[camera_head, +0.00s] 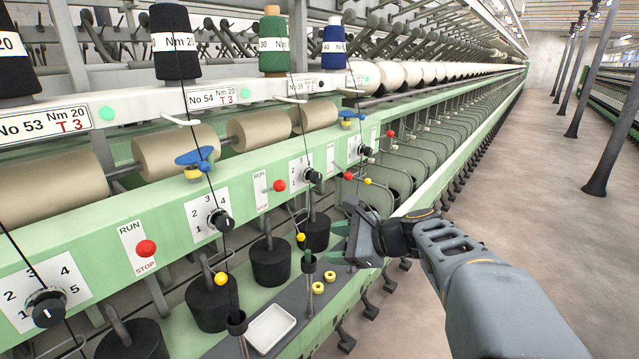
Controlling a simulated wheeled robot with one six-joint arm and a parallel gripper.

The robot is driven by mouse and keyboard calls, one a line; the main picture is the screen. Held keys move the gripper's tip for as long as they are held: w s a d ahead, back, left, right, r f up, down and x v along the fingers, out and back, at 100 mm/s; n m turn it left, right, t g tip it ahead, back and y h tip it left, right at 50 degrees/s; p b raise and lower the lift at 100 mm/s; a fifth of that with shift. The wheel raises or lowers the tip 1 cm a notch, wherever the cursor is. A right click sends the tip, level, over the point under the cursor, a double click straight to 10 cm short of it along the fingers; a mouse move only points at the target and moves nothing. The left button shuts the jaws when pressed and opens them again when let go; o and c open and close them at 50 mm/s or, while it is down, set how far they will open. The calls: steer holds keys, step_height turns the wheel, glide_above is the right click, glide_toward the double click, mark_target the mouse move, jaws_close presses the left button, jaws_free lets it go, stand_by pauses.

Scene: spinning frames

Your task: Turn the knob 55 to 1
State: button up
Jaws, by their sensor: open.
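The knob for 55 (313,176) is a small black dial on a white numbered plate on the green machine front. It appears to be below the third rail label (303,86), whose small text is hard to read. Its exact pointer setting is too small to tell. My gripper (347,229) is open and empty, to the lower right of this knob and apart from it. It is over the lower ledge, beside a black weight.
Other knobs are the one below No 54 (220,221) and one at far left (45,308). Red run/stop balls (279,186) and yellow balls (301,237) stick out. A white tray (270,327) sits on the ledge. The aisle floor at right is clear.

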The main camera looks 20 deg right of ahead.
mark_target(319, 180)
steer(key=w+d+r+m+t+y, duration=0.1)
steer(key=w+d+r+m+t, duration=0.5)
steer(key=d+r+m, duration=0.15)
steer(key=shift+m, duration=0.35)
steer(key=p+x, duration=0.1)
steer(key=x, duration=1.1)
steer(key=shift+w+a+f+p, duration=0.1)
steer(key=shift+w+f+p, duration=0.05)
steer(key=shift+w+p, duration=0.15)
steer(key=c, duration=0.9)
steer(key=shift+f+b, duration=0.1)
steer(key=shift+b, duration=0.2)
